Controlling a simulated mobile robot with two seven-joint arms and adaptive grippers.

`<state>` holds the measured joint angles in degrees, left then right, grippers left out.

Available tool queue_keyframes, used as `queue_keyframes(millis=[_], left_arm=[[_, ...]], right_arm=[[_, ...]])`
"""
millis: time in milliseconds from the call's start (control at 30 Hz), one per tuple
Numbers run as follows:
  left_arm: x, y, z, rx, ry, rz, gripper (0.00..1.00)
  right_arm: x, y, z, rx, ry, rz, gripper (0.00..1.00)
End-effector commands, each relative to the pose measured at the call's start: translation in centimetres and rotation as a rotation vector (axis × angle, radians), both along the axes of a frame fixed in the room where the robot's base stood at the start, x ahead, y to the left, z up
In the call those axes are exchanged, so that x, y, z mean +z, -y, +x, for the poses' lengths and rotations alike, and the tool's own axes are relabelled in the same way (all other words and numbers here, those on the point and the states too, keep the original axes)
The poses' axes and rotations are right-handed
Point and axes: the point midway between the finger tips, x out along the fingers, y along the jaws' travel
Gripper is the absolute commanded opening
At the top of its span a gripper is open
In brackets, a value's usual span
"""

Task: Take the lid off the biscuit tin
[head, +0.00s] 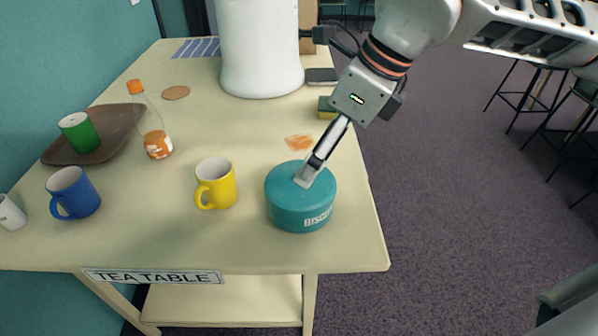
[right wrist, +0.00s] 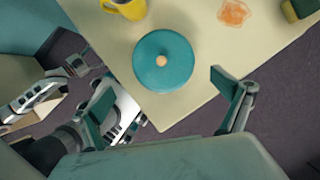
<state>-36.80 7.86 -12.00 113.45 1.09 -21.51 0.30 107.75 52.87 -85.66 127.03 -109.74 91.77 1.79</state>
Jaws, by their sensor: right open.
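The biscuit tin (head: 298,212) is round and teal with white lettering, near the front right corner of the table. Its teal lid (head: 283,176) is on it. In the right wrist view the lid (right wrist: 180,75) shows a small pale knob (right wrist: 161,60) at its middle. My right gripper (head: 304,180) reaches down over the lid from the upper right and hides the knob in the head view. In the right wrist view the right gripper's fingers (right wrist: 160,95) are spread wide with nothing between them. I cannot tell whether they touch the lid.
A yellow mug (head: 217,186) stands just left of the tin. A blue mug (head: 74,194), a bottle (head: 155,135) and a tray with a green cup (head: 79,133) are farther left. A white cylinder (head: 260,60) stands behind; a sponge (head: 327,108) lies near the right edge.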

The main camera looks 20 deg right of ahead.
Motion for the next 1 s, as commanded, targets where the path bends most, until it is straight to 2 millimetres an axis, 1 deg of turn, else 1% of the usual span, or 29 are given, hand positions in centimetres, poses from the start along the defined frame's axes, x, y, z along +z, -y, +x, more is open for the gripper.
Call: queue_keyframes(millis=[67,167,467,600,700,800,1000], left_arm=[[-0.1,0.0,0.0,0.000,-0.001,0.001,0.66],[-0.2,-0.1,-0.1,-0.001,-0.001,0.002,0.66],[-0.2,-0.2,-0.1,-0.003,-0.001,0.007,0.66],[-0.1,-0.2,0.0,-0.002,0.000,0.006,0.66],[-0.2,-0.2,0.0,-0.002,0.000,0.006,0.66],[-0.2,-0.2,0.0,-0.002,-0.001,0.005,0.66],[-0.2,-0.2,0.0,-0.001,-0.001,0.004,0.66]], right_arm=[[0.0,0.6,0.3,-0.013,0.011,-0.016,1.00],[-0.6,0.5,0.5,-0.017,0.015,-0.021,1.00],[-3.3,-0.8,1.4,-0.013,0.014,-0.020,1.00],[-5.1,-1.7,2.0,-0.015,0.013,-0.019,1.00],[-6.2,-2.0,2.3,-0.015,0.012,-0.019,1.00],[-6.7,-2.1,2.4,-0.015,0.014,-0.017,1.00],[-6.7,-2.2,2.5,-0.016,0.015,-0.017,1.00]])
